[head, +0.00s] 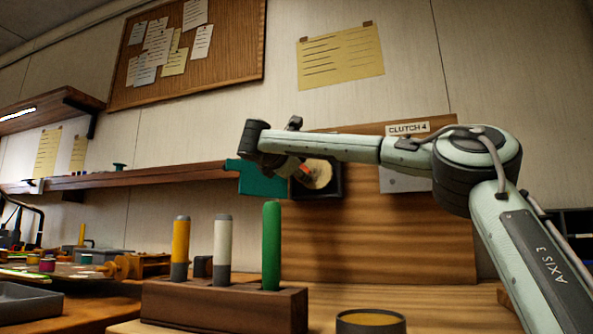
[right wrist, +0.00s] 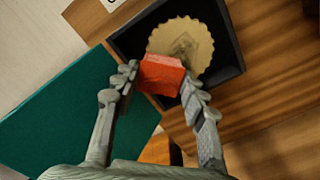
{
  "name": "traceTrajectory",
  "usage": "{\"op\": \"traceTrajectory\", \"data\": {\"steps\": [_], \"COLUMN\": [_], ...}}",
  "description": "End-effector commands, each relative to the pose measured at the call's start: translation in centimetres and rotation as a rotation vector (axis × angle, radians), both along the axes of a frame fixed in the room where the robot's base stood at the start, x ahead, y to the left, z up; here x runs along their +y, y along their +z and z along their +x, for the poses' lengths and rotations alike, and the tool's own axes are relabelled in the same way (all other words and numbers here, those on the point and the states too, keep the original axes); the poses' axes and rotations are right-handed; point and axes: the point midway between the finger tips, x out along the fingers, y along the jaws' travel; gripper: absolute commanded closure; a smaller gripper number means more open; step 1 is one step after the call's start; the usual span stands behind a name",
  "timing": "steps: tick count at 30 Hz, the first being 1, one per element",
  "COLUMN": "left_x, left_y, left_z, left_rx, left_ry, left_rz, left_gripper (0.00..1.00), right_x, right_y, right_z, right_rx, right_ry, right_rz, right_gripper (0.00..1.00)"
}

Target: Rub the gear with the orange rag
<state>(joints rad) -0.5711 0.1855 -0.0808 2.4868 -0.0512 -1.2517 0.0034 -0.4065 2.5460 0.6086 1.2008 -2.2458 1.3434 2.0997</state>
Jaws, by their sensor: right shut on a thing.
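The gear (right wrist: 182,42) is a pale tan toothed disc set in a dark square frame. In the right wrist view a darker smudge shows near its middle. In the head view the gear (head: 318,174) is partly hidden behind my right arm. My right gripper (right wrist: 158,78) is shut on the orange rag (right wrist: 162,74), a folded orange-red block. The rag overlaps the gear's lower edge in the right wrist view; I cannot tell whether they touch. In the head view my right gripper (head: 298,170) is in front of the board, beside the gear. My left gripper is not in view.
A teal panel (head: 262,180) adjoins the gear's dark frame. Below stands a wooden block (head: 220,306) holding yellow, white and green upright sticks. A round tin (head: 371,321) sits at the front. A wooden shelf (head: 130,178) runs along the wall at left.

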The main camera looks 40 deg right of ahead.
Motion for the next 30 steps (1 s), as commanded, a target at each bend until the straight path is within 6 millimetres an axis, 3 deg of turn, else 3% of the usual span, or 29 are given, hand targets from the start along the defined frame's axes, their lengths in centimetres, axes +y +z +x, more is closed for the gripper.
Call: {"op": "traceTrajectory", "data": {"steps": [11,30], "left_x": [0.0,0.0], "left_y": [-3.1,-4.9], "left_z": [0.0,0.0], "left_rx": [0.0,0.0], "left_ry": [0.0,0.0], "left_rz": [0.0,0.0], "left_gripper": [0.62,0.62], "right_x": [-1.1,-3.0], "right_y": [-0.3,0.0], "right_z": [-2.6,-5.7], "right_rx": [-0.003,-0.001], "right_ry": [-0.001,-0.001], "right_rz": [0.0,0.0], "right_gripper": [0.81,0.81]}}
